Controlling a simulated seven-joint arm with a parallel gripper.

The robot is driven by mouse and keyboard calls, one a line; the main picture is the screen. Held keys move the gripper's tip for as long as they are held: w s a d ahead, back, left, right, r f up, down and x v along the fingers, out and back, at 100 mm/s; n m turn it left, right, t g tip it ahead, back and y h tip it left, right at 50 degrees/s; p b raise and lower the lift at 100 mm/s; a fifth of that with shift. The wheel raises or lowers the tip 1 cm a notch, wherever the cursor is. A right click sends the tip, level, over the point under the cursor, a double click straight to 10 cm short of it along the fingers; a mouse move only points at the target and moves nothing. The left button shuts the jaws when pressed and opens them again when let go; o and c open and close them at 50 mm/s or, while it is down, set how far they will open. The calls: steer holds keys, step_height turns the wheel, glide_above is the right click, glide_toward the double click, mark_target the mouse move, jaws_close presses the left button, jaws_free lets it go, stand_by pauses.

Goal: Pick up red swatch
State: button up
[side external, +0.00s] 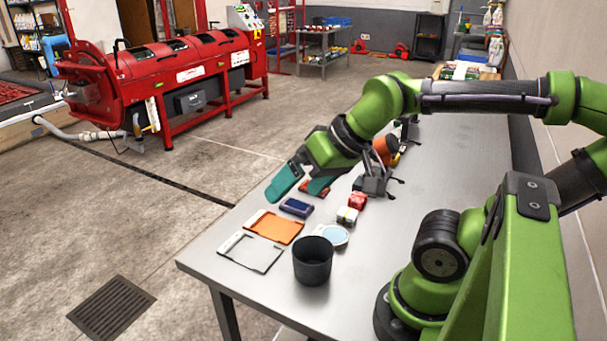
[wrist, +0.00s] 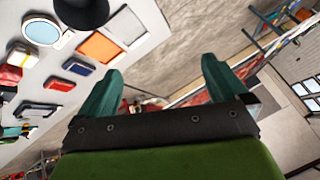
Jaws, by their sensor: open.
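In the wrist view the red swatch (wrist: 59,83) lies left of the fingers, in line with a navy piece. My gripper (side external: 298,188) has two teal fingers spread apart with nothing between them. It is tilted, pointing down and left, above the table's far-left edge. In the wrist view my gripper (wrist: 161,72) points past the table edge toward the floor. The fingers look apart from the swatch.
A dark clamp-like object (side external: 375,186) is right of the swatch.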

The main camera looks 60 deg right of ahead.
steer(key=shift+c, duration=0.3)
steer(key=shift+c, duration=0.9)
